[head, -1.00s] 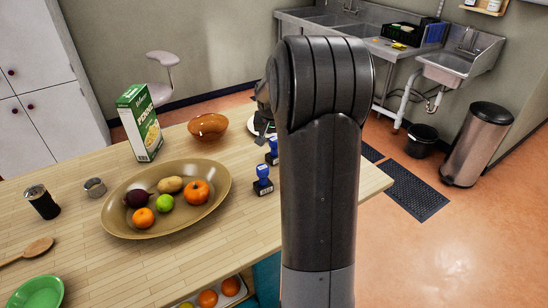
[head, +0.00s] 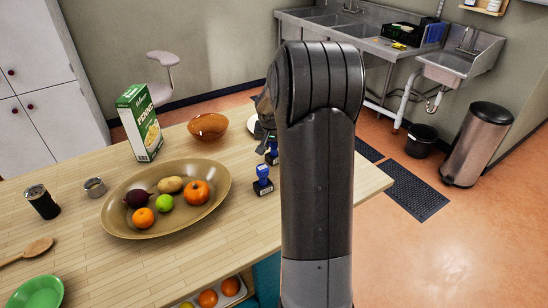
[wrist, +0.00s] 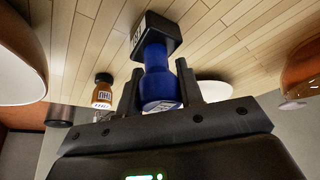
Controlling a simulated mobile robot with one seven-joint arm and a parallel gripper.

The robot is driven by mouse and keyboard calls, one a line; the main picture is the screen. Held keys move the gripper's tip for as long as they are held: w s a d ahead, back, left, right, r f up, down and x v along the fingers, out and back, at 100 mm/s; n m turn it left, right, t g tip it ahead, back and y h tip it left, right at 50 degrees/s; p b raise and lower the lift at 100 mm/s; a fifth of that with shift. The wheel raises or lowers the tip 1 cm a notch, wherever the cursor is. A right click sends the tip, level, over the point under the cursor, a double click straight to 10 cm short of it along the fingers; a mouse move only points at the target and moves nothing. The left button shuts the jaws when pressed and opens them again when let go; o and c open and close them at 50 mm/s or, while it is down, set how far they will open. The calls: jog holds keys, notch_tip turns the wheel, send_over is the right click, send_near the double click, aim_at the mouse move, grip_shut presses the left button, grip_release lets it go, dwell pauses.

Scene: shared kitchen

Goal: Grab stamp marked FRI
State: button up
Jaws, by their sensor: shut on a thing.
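A blue stamp with a black base (wrist: 160,88) stands between the two dark fingers of my gripper (wrist: 158,74) in the wrist view, and the gripper is shut on its handle. Marks on its base and handle end are too small to read, so I cannot confirm FRI. The base is close to the wooden tabletop; I cannot tell if it touches. In the head view one blue stamp (head: 263,181) stands near the table's right edge, and another (head: 272,153) is behind it, partly hidden by my arm.
A white plate (wrist: 215,90) is beyond the held stamp in the wrist view. An amber object with a dark end (wrist: 103,92) is to its left.

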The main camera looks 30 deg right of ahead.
jog(key=shift+c, duration=1.4)
